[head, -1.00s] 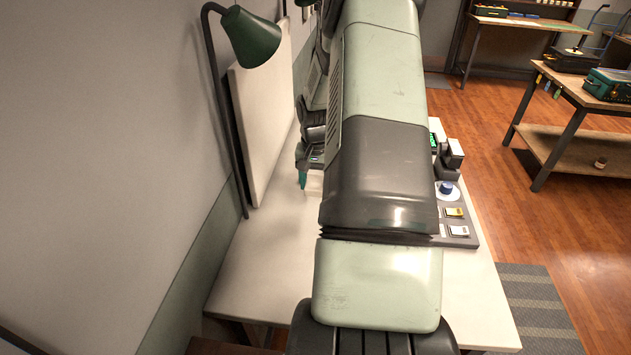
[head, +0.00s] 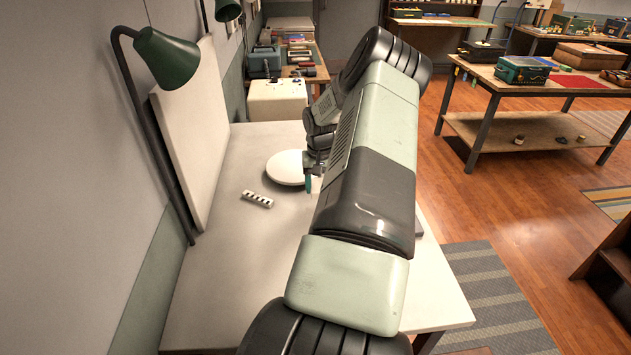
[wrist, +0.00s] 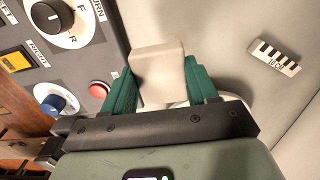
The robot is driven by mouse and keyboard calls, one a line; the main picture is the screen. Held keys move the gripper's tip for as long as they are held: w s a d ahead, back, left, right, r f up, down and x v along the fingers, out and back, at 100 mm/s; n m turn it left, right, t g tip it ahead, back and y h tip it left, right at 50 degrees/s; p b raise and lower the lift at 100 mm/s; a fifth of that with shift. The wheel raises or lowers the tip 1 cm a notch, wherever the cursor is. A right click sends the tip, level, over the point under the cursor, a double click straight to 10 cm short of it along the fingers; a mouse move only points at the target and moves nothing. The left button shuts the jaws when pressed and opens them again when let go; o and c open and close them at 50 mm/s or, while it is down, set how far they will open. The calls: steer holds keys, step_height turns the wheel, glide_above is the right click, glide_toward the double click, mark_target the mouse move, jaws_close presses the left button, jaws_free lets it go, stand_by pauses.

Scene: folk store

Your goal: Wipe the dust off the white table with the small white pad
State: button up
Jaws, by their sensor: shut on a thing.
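My gripper (head: 309,184) is over the white table (head: 225,270), near the white round plate. In the wrist view its two green fingers (wrist: 158,88) are shut on the small white pad (wrist: 158,62), one on each side. The pad is a pale block and sticks out beyond the fingers. I cannot tell whether the pad touches the table. The table also shows in the wrist view (wrist: 225,30). No dust can be made out clearly on it. My arm hides the table's right part in the head view.
A white round plate (head: 284,168) and a small black-and-white striped piece (head: 257,199) are on the table. A grey control panel (wrist: 85,65) with knobs and a red button lies left of the pad in the wrist view. A green lamp (head: 165,58) and a white board (head: 196,130) stand at left.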

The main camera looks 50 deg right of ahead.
mark_target(307, 209)
steer(key=shift+f, duration=2)
steer(key=shift+w+a+f, duration=0.25)
steer(key=shift+f, duration=0.35)
steer(key=shift+w+a+f, duration=0.2)
steer(key=shift+f, duration=0.4)
steer(key=shift+c, duration=0.4)
steer(key=shift+w+a, duration=0.25)
steer(key=shift+w+a+f, duration=0.15)
steer(key=shift+w+a, duration=0.5)
steer(key=shift+a, duration=0.1)
steer(key=shift+s+d, duration=1.45)
steer(key=shift+d, duration=0.1)
steer(key=shift+w+a+r, duration=0.1)
steer(key=shift+r, duration=4.1)
